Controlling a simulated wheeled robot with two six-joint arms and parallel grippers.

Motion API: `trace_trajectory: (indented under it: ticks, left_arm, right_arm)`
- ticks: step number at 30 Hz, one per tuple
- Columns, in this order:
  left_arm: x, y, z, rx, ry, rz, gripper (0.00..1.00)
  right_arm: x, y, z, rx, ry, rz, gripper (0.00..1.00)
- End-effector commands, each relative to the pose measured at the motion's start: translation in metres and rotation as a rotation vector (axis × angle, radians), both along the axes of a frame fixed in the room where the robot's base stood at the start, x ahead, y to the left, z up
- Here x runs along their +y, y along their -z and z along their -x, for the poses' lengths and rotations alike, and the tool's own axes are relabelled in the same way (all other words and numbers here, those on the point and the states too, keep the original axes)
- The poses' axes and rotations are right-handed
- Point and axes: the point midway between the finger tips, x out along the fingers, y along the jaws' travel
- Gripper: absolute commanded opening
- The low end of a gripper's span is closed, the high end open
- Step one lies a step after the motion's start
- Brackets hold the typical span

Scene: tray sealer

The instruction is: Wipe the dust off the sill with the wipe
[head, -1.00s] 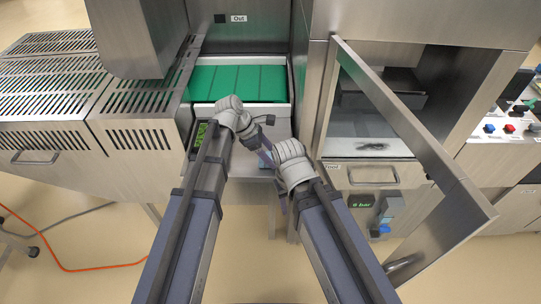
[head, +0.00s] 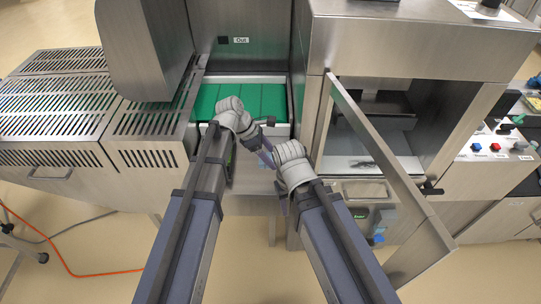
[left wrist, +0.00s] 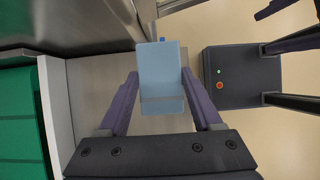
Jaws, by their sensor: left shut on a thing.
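The wipe is a light blue folded block (left wrist: 162,75), seen in the left wrist view between the two purple fingers of my left gripper (left wrist: 160,92), which is shut on it. In the head view my left gripper (head: 265,150) is in front of the green belt, and the wipe is mostly hidden there. The sill (head: 345,168) is the pale ledge inside the open-doored chamber at the right, with dark dust (head: 370,164) on it. My left gripper is left of the sill and apart from it. My right gripper (head: 283,197) hangs low beside it, its fingertips unclear.
The glass-paned door (head: 385,160) stands open toward me, to the right of my right arm. A green belt (head: 245,100) lies behind my left gripper. Slotted metal covers (head: 60,110) are at left. A control panel (head: 495,147) is at right.

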Motion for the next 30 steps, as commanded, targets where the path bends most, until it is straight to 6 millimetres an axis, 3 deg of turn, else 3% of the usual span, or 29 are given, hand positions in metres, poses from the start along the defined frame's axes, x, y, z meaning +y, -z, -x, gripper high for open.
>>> trace_trajectory:
  ticks: [2,3,14,30]
  left_arm:
    - [0.0,0.001,0.0,0.0,0.0,0.0,0.13]
    - [0.0,0.001,0.0,0.0,0.0,0.0,0.62]
    - [0.0,0.0,0.0,0.0,0.0,0.0,0.22]
    - [0.0,0.018,0.0,0.0,0.0,0.0,0.22]
  right_arm:
    - [0.0,0.0,0.0,0.0,0.0,0.0,0.5]
    - [0.0,0.0,0.0,0.0,0.0,0.0,0.5]
    - [0.0,0.0,0.0,0.0,0.0,0.0,0.5]
    - [0.0,0.018,0.0,0.0,0.0,0.0,0.5]
